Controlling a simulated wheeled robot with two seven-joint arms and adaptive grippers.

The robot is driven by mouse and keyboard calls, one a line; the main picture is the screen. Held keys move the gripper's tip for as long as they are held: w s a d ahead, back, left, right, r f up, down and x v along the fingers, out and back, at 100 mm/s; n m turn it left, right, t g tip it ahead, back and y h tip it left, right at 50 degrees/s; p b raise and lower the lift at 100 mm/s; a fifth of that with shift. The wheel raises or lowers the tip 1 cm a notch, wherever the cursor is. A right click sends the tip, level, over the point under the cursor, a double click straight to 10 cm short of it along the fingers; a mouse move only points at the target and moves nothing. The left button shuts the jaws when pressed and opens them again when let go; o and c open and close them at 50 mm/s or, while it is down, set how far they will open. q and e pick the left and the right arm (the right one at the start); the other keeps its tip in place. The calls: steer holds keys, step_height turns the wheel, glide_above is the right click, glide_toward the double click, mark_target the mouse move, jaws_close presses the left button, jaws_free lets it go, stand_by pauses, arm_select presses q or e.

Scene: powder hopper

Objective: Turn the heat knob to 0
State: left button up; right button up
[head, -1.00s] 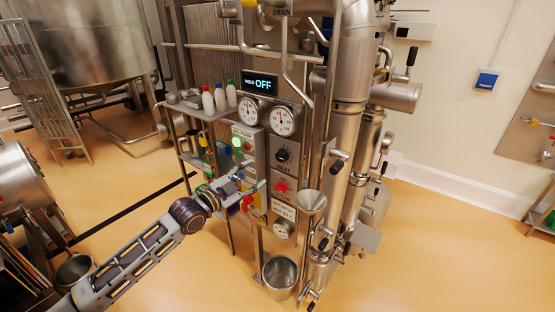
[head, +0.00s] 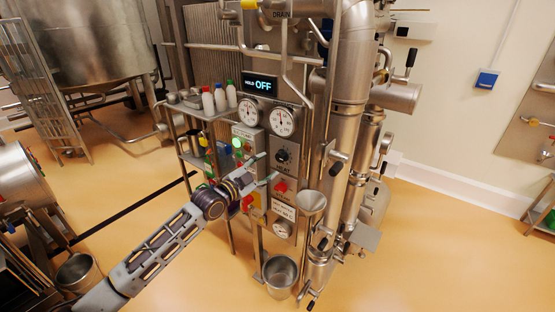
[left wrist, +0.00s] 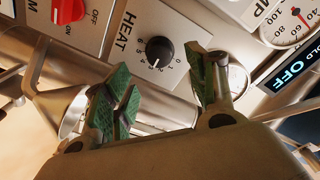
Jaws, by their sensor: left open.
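The heat knob (head: 283,156) is a round black knob on a grey plate marked HEAT, under two dials on the panel. It also shows in the left wrist view (left wrist: 159,50), with small numbers around it. I cannot tell surely which number it points to. My left gripper (head: 268,167) is open and empty, in front of the panel just left of and below the knob. In the left wrist view the green-padded fingers of my left gripper (left wrist: 158,78) are spread to either side of the knob, and none visibly touches it. My right gripper is not in view.
A red switch (head: 281,187) marked ON and OFF sits below the knob. A lit display (head: 260,84) reads HOLD OFF above. A steel funnel (head: 311,203) sticks out at the lower right, and bottles (head: 220,98) stand on a shelf at the left.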

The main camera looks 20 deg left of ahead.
mark_target(279, 158)
arm_select(q)
steer(key=shift+p+x, duration=0.3)
steer(key=shift+x, duration=3)
steer(key=shift+w+d, duration=0.2)
steer(key=shift+w, duration=0.05)
steer(key=c, duration=1)
steer(key=shift+c, duration=0.2)
